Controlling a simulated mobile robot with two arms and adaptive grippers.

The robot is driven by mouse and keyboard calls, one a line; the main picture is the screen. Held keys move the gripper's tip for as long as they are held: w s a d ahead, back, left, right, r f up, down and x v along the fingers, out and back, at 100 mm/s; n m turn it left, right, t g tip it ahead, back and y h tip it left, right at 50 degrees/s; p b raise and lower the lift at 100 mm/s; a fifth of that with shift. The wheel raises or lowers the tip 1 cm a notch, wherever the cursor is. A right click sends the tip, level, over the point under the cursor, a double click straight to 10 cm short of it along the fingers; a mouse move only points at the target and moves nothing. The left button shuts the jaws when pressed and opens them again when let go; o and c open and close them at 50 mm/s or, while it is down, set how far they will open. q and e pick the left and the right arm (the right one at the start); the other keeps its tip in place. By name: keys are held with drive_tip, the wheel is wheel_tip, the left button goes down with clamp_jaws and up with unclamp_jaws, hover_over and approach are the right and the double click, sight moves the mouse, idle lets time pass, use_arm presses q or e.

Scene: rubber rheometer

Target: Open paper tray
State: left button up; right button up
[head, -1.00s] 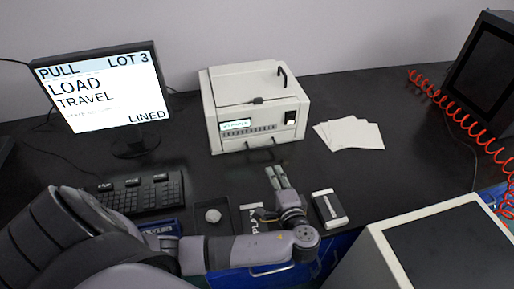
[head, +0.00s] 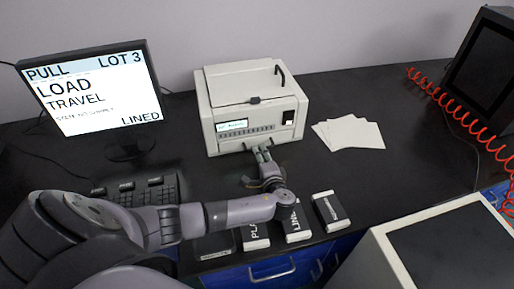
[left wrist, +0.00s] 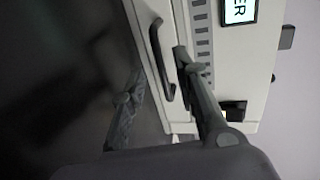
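The white printer-like machine (head: 252,105) stands at the back of the bench, with a small display and a dark button on its front. The low front handle of its paper tray shows as a dark bar in the left wrist view (left wrist: 160,60); in the head view my gripper covers it. My left gripper (head: 262,155) is at the machine's lower front. In the left wrist view its fingers (left wrist: 158,75) are apart, with the handle between them, closer to the finger on the machine side. The tray looks closed. My right gripper is not in view.
A monitor (head: 95,90) and keyboard (head: 140,190) are at left. White sheets (head: 350,132) lie right of the machine. Several small labelled boxes (head: 330,211) sit at the front edge. A red coiled cord (head: 455,110) and a dark screen (head: 490,65) are at right.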

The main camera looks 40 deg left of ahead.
use_arm(q)
drive_tip(key=shift+x, duration=2.2)
clamp_jaws()
